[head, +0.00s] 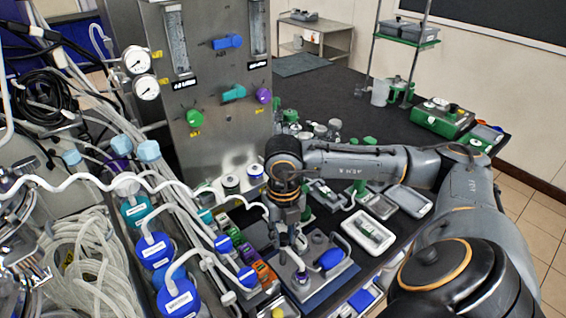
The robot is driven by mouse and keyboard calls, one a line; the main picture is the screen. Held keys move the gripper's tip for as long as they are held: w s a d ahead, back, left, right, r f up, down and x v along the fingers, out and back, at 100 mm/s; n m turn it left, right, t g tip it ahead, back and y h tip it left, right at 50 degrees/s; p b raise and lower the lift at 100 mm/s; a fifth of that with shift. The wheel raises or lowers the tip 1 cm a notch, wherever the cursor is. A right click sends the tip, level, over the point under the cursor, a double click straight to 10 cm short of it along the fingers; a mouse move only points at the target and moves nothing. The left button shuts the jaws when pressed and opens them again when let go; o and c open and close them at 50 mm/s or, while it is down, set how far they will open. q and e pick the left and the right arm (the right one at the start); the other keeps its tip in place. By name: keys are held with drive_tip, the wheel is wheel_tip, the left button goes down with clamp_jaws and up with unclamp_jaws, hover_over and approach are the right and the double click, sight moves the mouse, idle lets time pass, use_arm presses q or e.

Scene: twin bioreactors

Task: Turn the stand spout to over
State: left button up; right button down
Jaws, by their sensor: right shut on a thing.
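My right gripper (292,238) points down over a small stand (335,278) on the dark bench. Its fingers are shut on a slim part of the stand that looks like the spout; the fingers and wrist hide most of it, so its exact direction is hard to tell. The stand has a grey plate, a blue oval knob (331,259), a pale curved tube (346,243) at its right and a small upright fitting (301,280) at the front. My left gripper does not show.
A steel panel (215,130) with gauges and coloured valve knobs stands behind. Blue-capped bottles (157,250) and coiled tubing (85,260) crowd the left. Trays (370,232) lie right of the stand, below my right arm. The far bench (335,95) has free room.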

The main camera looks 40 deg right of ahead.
sight(283, 237)
drive_tip(key=c, duration=1.1)
unclamp_jaws()
wheel_tip(283, 237, up, 12)
